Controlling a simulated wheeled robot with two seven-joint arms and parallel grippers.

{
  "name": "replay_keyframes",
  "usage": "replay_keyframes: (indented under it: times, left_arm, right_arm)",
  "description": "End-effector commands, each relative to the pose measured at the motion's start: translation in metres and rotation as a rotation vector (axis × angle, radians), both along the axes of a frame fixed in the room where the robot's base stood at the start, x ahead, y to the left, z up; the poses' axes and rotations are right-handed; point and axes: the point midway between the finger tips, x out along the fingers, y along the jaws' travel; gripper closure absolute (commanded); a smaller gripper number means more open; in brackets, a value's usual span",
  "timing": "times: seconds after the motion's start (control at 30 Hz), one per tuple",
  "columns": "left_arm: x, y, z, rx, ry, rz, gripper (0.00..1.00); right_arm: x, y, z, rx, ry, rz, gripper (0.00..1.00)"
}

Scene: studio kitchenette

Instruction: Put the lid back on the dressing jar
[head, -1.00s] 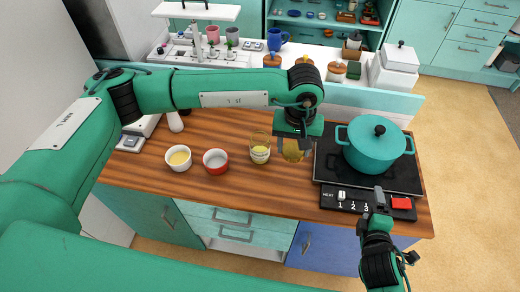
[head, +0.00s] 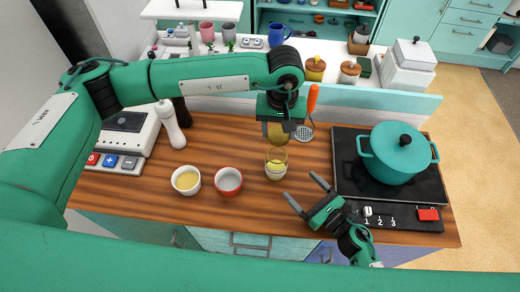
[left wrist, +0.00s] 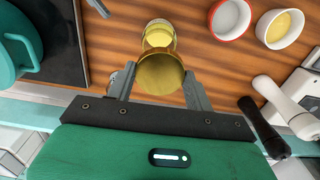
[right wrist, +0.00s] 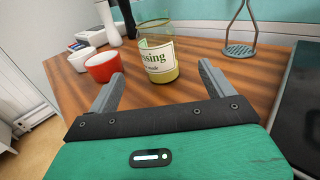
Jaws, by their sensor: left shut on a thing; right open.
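The dressing jar (head: 276,170) is a clear glass with a yellowish content and a white label, standing upright and open on the wooden counter. Its label faces the right wrist view (right wrist: 158,58). My left gripper (head: 277,138) is shut on the round gold lid (head: 277,131) and holds it above the jar, apart from it. In the left wrist view the lid (left wrist: 160,74) sits between the fingers and partly hides the jar (left wrist: 159,34). My right gripper (head: 307,193) is open and empty, low at the jar's front right, its fingers pointing toward the jar.
A red bowl (head: 229,181) and a white bowl with yellow content (head: 186,180) stand left of the jar. A teal pot (head: 397,155) sits on the black hob (head: 350,172) at the right. A masher with an orange handle (head: 312,100) is behind the jar. A scale (head: 125,140) is at the left.

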Motion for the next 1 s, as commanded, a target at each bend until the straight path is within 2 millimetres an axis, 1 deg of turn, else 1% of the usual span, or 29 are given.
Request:
replay_keyframes:
  times: [0.4,0.57,0.67,1.0]
  left_arm:
    - [-0.001,-0.001,0.0,-0.001,0.0,-0.002,0.68]
    - [0.0,-0.001,0.0,-0.001,0.0,-0.002,0.68]
    - [-0.001,-0.001,0.0,-0.001,0.0,-0.002,0.68]
    - [-0.001,-0.001,0.0,-0.001,0.0,-0.002,0.68]
  right_arm:
    - [-0.002,0.001,-0.002,-0.013,-0.009,0.013,0.15]
    - [0.003,0.006,-0.001,-0.013,-0.01,0.013,0.15]
    - [0.012,0.015,-0.002,-0.013,-0.01,0.013,0.15]
    - [0.058,0.061,-0.002,-0.011,-0.01,0.013,0.15]
